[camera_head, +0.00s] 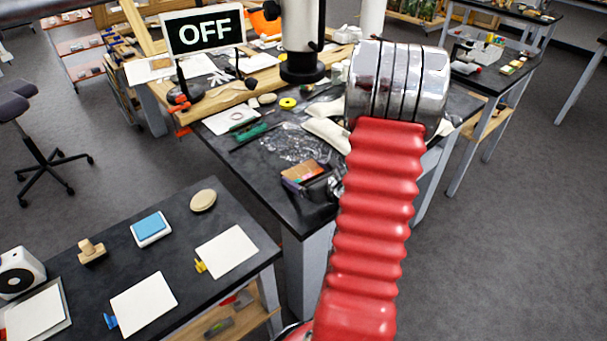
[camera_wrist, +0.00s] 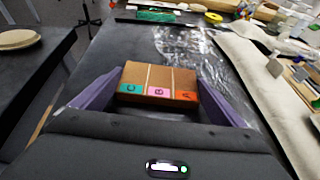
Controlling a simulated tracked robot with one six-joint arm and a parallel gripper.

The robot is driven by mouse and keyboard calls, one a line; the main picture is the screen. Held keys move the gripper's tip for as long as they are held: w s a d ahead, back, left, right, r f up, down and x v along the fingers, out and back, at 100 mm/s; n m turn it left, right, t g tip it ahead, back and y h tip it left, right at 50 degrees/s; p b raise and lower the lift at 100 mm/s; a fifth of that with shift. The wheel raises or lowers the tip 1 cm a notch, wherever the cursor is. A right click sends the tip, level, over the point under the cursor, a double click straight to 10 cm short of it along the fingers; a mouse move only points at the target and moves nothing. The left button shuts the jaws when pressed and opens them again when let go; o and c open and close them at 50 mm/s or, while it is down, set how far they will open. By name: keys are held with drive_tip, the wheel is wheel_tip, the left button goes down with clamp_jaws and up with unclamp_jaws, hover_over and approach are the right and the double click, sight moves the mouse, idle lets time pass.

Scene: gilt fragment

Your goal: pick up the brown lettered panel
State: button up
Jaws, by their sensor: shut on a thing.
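The brown lettered panel (camera_wrist: 158,78) sits between the two purple fingers of my gripper (camera_wrist: 160,88) in the wrist view. It has pale dividing lines and teal, pink and orange patches marked C, B and A along its near edge. The fingers are shut on its left and right sides. In the head view the panel (camera_head: 303,172) shows near the front corner of the dark workbench (camera_head: 262,185), and my gripper (camera_head: 322,188) is partly hidden by my red arm. I cannot tell whether the panel touches the bench top.
Crumpled clear plastic (camera_head: 292,143) and a green-handled tool (camera_head: 251,131) lie beyond the panel. A pale cloth (camera_head: 327,131) lies along the bench's right side. A lower dark table (camera_head: 190,240) with white cards stands at front left.

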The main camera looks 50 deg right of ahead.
sight(306, 175)
drive_tip(key=shift+c, duration=1)
wheel_tip(306, 175, up, 10)
idle(0.6)
